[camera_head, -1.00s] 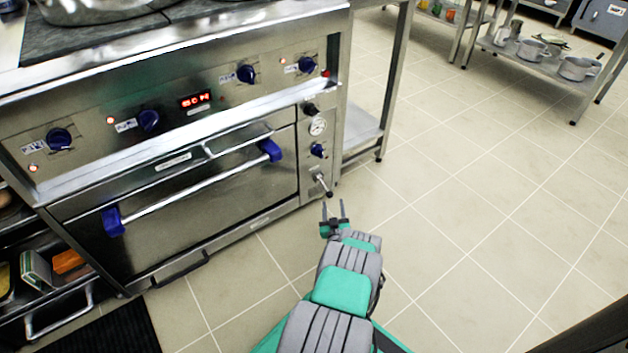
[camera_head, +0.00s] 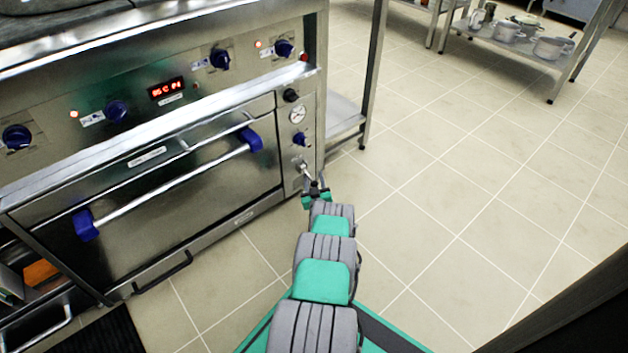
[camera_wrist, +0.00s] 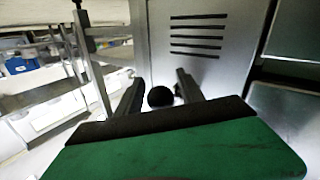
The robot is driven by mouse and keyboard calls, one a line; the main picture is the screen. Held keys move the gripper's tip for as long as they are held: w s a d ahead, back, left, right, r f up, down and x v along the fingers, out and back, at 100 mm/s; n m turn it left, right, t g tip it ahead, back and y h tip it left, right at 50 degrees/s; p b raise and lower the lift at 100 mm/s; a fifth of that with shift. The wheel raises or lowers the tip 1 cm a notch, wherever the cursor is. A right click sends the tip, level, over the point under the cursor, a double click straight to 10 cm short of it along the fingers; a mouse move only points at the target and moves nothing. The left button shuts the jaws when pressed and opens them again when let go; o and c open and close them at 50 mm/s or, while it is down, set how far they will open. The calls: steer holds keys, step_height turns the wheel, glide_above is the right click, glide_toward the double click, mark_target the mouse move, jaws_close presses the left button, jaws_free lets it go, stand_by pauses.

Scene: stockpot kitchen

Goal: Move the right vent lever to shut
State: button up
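The vent lever (camera_head: 303,167) is a small metal rod low on the stove's right-hand control panel, below a blue knob (camera_head: 300,139). My gripper (camera_head: 316,184) is at the lever's outer end in the head view. In the wrist view, the lever's round black tip (camera_wrist: 160,96) shows between the two dark fingers of my gripper (camera_wrist: 158,92). The fingers stand apart, with a gap visible on the left of the tip; the right finger is close to it. I cannot tell whether that finger touches it. The lever's lower part is partly hidden by the gripper.
The oven door handle (camera_head: 170,184) with blue ends runs left of the panel. A gauge (camera_head: 298,114) and a black knob (camera_head: 291,95) sit above the lever. A steel table leg (camera_head: 374,75) stands to the right. The tiled floor (camera_head: 450,200) is clear.

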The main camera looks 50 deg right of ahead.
jaws_close()
stand_by(1.2)
